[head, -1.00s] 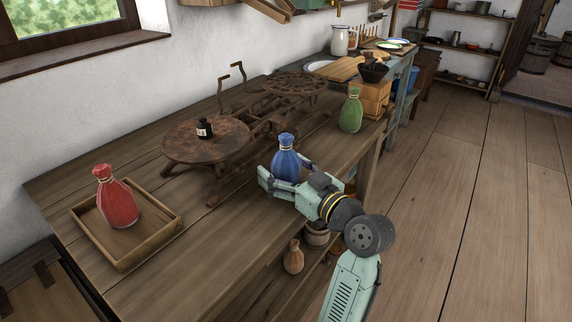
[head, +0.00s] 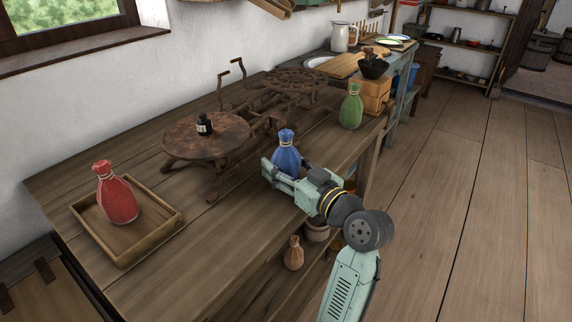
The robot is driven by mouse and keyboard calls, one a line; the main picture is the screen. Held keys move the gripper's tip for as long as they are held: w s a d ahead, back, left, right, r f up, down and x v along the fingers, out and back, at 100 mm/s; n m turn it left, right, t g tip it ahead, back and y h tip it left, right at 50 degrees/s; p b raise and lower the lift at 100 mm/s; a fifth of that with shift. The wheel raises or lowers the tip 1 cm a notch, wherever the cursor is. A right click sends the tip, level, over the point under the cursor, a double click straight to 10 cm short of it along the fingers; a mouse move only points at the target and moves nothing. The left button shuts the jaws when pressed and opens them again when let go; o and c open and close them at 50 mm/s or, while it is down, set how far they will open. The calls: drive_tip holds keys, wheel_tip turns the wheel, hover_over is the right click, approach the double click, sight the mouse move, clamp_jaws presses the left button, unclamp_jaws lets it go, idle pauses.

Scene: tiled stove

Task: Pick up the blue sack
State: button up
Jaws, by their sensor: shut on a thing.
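The blue sack (head: 286,155) stands upright at the front edge of the wooden table, with its tied neck at the top. My gripper (head: 285,178) is shut on its lower body, with the fingers on either side. The sack's base is hidden behind the gripper, so I cannot tell whether it touches the table. My arm reaches in from the lower right.
A red sack (head: 117,199) stands in a wooden tray (head: 143,249) at the left. A green sack (head: 351,108) stands further right. Table (head: 215,240) space between tray and gripper is clear.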

drive_tip(key=shift+c, duration=1.1)
drive_tip(key=shift+r, duration=0.1)
